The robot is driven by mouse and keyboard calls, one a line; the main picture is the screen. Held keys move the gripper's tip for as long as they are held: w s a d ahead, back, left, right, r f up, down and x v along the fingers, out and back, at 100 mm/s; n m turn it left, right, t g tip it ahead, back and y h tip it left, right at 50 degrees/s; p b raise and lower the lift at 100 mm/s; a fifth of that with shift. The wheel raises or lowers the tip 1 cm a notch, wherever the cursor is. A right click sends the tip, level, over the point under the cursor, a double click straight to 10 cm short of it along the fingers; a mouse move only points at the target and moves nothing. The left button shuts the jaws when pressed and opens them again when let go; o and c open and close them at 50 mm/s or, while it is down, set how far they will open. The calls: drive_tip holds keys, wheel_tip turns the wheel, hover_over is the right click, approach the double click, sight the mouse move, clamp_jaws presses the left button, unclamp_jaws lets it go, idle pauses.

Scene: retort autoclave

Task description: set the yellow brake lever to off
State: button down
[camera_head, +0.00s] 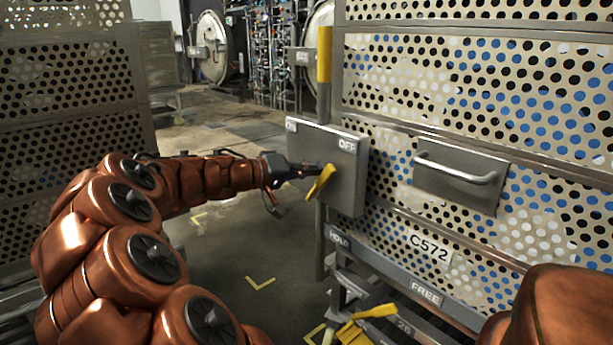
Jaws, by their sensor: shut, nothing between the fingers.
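A grey box (345,190) is mounted at the left end of a perforated metal basket. Its face carries a label at the upper left, partly readable as ON, and an OFF label (347,145) at the upper right. A yellow lever (319,184) sits on this face, its free end slanting down and to the left from its upper end. My gripper (308,169) comes in from the left with its dark fingers shut, right beside the lever's upper part. I cannot tell whether they touch it. The fingers hide part of the box face.
A second yellow lever (374,311) is low on the cart, near the HOLD and FREE labels. A handle (455,170) sticks out of the basket at the right. A yellow-topped post (324,55) rises behind the box. Another perforated basket (70,90) stands left. Floor between is clear.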

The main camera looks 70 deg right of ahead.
drive_tip(key=shift+s+a+f, duration=0.1)
drive_tip(key=shift+s+a, duration=0.1)
drive_tip(key=shift+s, duration=0.15)
idle(0.4)
